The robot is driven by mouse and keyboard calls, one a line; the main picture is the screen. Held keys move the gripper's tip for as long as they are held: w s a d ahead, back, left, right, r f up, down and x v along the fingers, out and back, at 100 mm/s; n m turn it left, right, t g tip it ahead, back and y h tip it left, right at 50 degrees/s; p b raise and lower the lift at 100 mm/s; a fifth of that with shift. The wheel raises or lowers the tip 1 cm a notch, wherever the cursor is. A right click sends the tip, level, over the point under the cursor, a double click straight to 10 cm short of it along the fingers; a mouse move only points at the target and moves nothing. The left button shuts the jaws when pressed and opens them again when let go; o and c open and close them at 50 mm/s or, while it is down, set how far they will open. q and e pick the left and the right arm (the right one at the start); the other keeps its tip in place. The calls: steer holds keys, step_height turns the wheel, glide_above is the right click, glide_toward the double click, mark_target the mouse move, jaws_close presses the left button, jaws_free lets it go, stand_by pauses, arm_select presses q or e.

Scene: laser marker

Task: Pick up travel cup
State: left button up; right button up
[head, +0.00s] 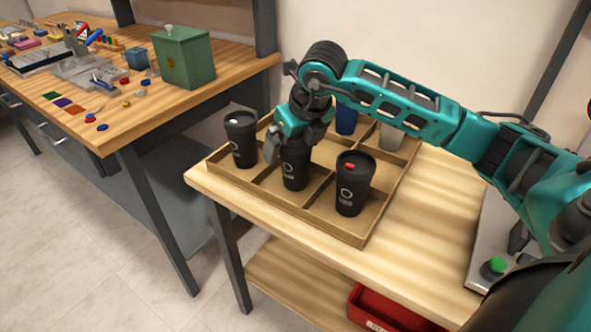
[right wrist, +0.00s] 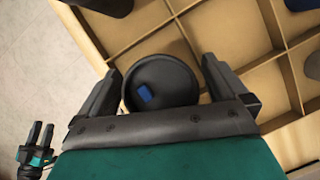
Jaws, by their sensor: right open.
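A black travel cup (head: 295,170) stands upright in a middle compartment of the wooden divided tray (head: 335,232). My right gripper (head: 287,146) is over this cup from above, open, hiding its lid in the head view. In the right wrist view, the dark round lid with a blue tab (right wrist: 145,93) lies between the two fingers of my right gripper (right wrist: 160,72), one on each side. Whether either finger touches the cup I cannot tell. A small teal gripper, apparently my left (right wrist: 36,148), shows at the lower left of the right wrist view; its opening is unclear.
A black cup with a white tab (head: 241,140) stands left, and one with a red tab (head: 353,188) front right. A blue cup (head: 346,121) and a grey cup (head: 391,137) stand behind. A grey device with a green button (head: 494,266) sits at the right. Bare tabletop (head: 430,215) lies between.

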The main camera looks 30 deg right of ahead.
steer(key=shift+f, duration=0.1)
steer(key=c, duration=0.7)
steer(key=shift+w, duration=0.1)
